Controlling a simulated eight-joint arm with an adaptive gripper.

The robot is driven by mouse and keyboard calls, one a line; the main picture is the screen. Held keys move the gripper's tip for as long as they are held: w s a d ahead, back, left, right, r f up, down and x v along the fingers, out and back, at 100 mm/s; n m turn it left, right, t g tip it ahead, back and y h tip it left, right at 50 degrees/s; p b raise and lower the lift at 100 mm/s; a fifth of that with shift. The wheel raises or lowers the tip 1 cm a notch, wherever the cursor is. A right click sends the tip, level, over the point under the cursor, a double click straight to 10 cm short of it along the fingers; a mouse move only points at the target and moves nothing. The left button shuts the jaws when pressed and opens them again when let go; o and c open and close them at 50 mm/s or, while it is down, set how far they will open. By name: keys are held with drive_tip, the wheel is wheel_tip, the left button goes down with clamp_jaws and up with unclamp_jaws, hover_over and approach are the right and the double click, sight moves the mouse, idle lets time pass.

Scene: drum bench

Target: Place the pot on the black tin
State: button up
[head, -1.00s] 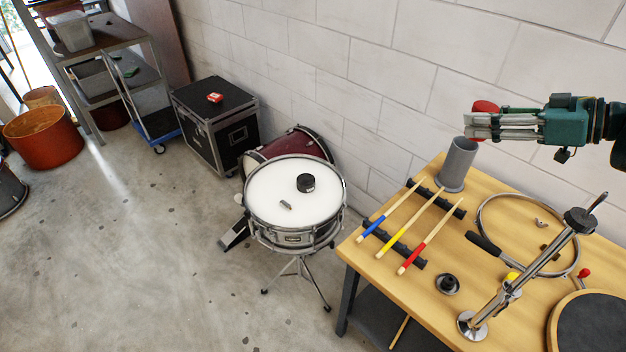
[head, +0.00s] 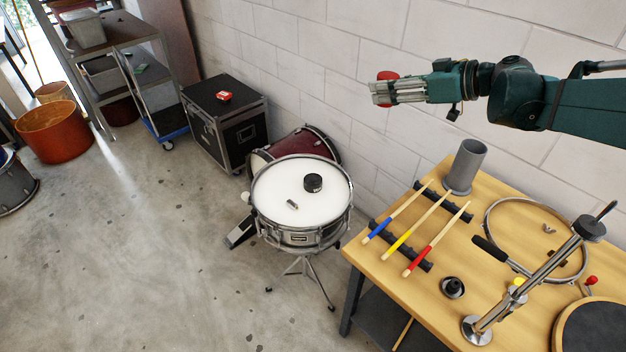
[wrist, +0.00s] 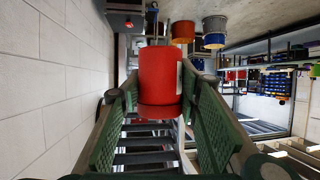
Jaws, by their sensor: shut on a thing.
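The red pot (head: 387,75) is between the fingers of my gripper (head: 382,92), up in the air in front of the white wall. In the wrist view the red pot (wrist: 160,78) fills the middle, with a green finger pad on each side. My gripper is shut on it. The black tin (head: 313,183) is a short round cylinder on the white head of the snare drum (head: 283,211). It is to the left of my gripper and well below it, apart from the pot.
A small silver piece (head: 292,205) lies near the tin. The wooden bench (head: 385,270) at right holds a grey cylinder (head: 467,165), coloured sticks (head: 427,246), a hoop (head: 487,228) and a metal stand (head: 530,280). A black case (head: 225,122) with a red item (head: 224,96) stands behind the drum.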

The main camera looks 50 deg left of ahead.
hover_over(313, 179)
wheel_tip(313, 179, down, 26)
drive_tip(key=shift+g, duration=0.3)
drive_tip(key=shift+r, duration=0.1)
drive_tip(key=shift+d+f+b, duration=0.1)
drive_tip(key=shift+f+b, duration=0.4)
drive_tip(key=shift+f, duration=2.6)
drive_tip(key=shift+f+b, duration=0.45)
drive_tip(key=shift+f, duration=1.45)
drive_tip(key=shift+f, duration=0.2)
drive_tip(key=o, duration=0.9)
